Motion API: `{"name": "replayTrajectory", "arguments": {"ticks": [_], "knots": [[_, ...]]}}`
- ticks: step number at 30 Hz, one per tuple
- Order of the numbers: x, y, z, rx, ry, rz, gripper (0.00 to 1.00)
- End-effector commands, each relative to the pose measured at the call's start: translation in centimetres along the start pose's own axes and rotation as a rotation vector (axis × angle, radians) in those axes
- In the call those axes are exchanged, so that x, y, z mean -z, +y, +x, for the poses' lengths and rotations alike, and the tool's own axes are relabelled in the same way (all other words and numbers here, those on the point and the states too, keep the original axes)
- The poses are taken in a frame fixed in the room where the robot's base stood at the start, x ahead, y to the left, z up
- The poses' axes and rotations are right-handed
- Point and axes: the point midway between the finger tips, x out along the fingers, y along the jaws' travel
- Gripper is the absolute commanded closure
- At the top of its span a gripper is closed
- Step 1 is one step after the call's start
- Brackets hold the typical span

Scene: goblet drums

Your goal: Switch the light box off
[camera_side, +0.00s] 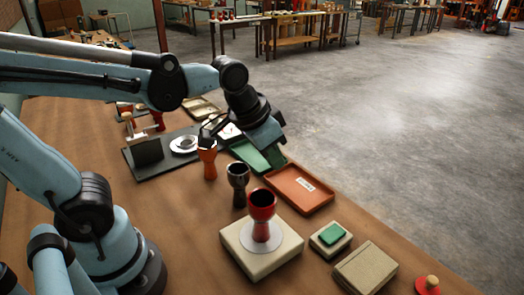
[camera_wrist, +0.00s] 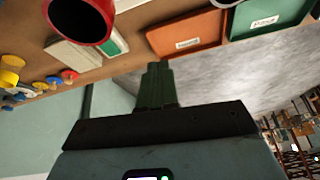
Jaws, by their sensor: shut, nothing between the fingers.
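A square cream box (camera_side: 240,243), which looks like the light box, stands at the front middle of the table. A red goblet drum (camera_side: 262,206) stands upright on the pale disc on its top. I cannot tell surely whether the disc is lit. A small cream block with a green button (camera_side: 331,234) sits to its right; the green button (camera_wrist: 118,42) also shows in the wrist view. My gripper (camera_side: 275,157) is over the green tray, well behind the box and button. In the wrist view my dark green fingers (camera_wrist: 159,72) are together, holding nothing.
An orange tray (camera_side: 300,188) lies between my gripper and the button. A dark goblet (camera_side: 238,183) and an orange one (camera_side: 207,160) stand left of the trays. A closed beige box (camera_side: 366,268) and a red knobbed piece (camera_side: 430,284) are at front right.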

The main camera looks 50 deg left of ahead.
Motion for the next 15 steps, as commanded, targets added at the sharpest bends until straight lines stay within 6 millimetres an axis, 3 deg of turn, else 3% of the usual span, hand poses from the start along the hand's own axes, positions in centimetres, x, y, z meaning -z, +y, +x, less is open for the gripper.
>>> {"name": "replayTrajectory", "arguments": {"ticks": [6,15], "knots": [[-3.2,-2.3,-0.5,0.041,0.121,-0.097,1.0],[-4.6,-3.2,-0.4,0.063,0.185,-0.142,1.0]]}}
